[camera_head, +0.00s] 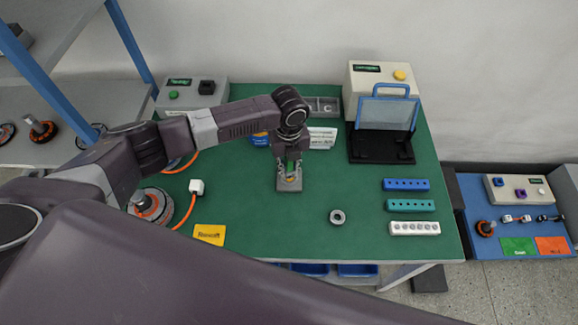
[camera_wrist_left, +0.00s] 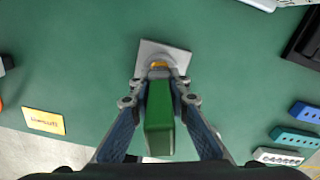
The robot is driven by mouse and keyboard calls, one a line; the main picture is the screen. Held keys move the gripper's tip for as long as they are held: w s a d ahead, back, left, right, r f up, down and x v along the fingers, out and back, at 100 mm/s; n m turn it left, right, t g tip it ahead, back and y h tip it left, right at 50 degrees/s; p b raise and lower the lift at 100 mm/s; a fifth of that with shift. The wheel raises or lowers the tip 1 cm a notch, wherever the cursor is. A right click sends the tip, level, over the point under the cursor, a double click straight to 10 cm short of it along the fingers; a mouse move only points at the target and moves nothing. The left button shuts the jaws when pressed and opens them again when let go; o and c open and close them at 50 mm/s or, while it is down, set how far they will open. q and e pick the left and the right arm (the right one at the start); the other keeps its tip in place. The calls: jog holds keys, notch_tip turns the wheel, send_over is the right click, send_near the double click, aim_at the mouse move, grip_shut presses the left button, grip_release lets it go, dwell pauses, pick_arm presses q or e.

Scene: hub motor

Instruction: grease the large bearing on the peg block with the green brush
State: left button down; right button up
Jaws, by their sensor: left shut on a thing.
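My left gripper (camera_head: 290,159) is shut on the green brush and points down in the middle of the green table. The green brush (camera_head: 291,166) is upright between the fingers; its green handle (camera_wrist_left: 159,118) fills the middle of the left wrist view. The grey peg block (camera_head: 289,186) stands directly below the brush, and its square plate (camera_wrist_left: 180,55) shows beyond the fingertips. The yellowish brush tip (camera_wrist_left: 158,65) is over the block; I cannot tell whether it touches. The bearing on the block is mostly hidden by brush and fingers. My right gripper is not in view.
A loose metal ring (camera_head: 337,217) lies to the right of the block. Blue, teal and white hole strips (camera_head: 410,205) lie at the right. A black stand with a clear screen (camera_head: 385,125) is behind. A yellow card (camera_head: 209,234) and orange cable lie left.

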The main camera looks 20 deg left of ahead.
pick_arm(q)
jog(key=n+p, duration=0.3)
jog(key=n, duration=0.2)
jog(key=shift+n+p, duration=0.5)
jog(key=shift+n, duration=0.3)
jog(key=shift+f, duration=0.1)
jog(key=m+b, duration=0.1)
jog(key=m, duration=0.2)
jog(key=shift+m, duration=0.3)
jog(key=m, duration=0.4)
jog(key=shift+b, duration=0.35)
